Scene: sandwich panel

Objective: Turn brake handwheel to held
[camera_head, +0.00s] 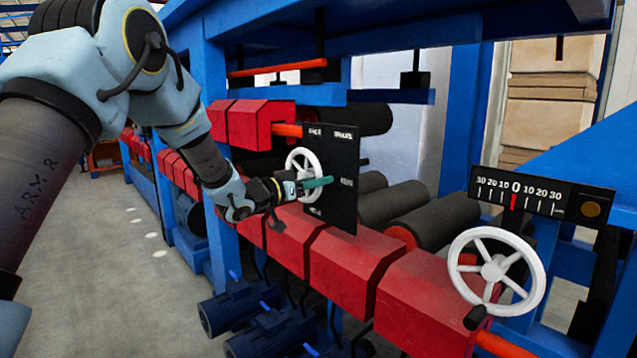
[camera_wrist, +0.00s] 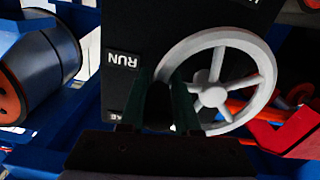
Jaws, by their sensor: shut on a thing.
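The brake handwheel is a small white spoked wheel (camera_head: 291,159) in front of a black panel (camera_head: 343,150). It shows larger in the wrist view (camera_wrist: 259,62), where its rim runs close to my fingers. My gripper (camera_head: 318,183) reaches in from the left at the wheel's lower part. In the wrist view my dark green fingers (camera_wrist: 160,103) are shut on a dark handle (camera_wrist: 158,104) at the wheel's rim. The fingers hide part of the handle and rim. The black panel (camera_wrist: 150,25) bears a label reading RUN, upside down there; other labels are partly cut off.
A second, larger white handwheel (camera_head: 535,262) stands at the right below a black scale (camera_head: 570,198) with a red mark near 0. Red housings (camera_head: 330,262) and dark rollers (camera_head: 440,218) lie around the panel. Open grey floor (camera_head: 115,270) is at the left.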

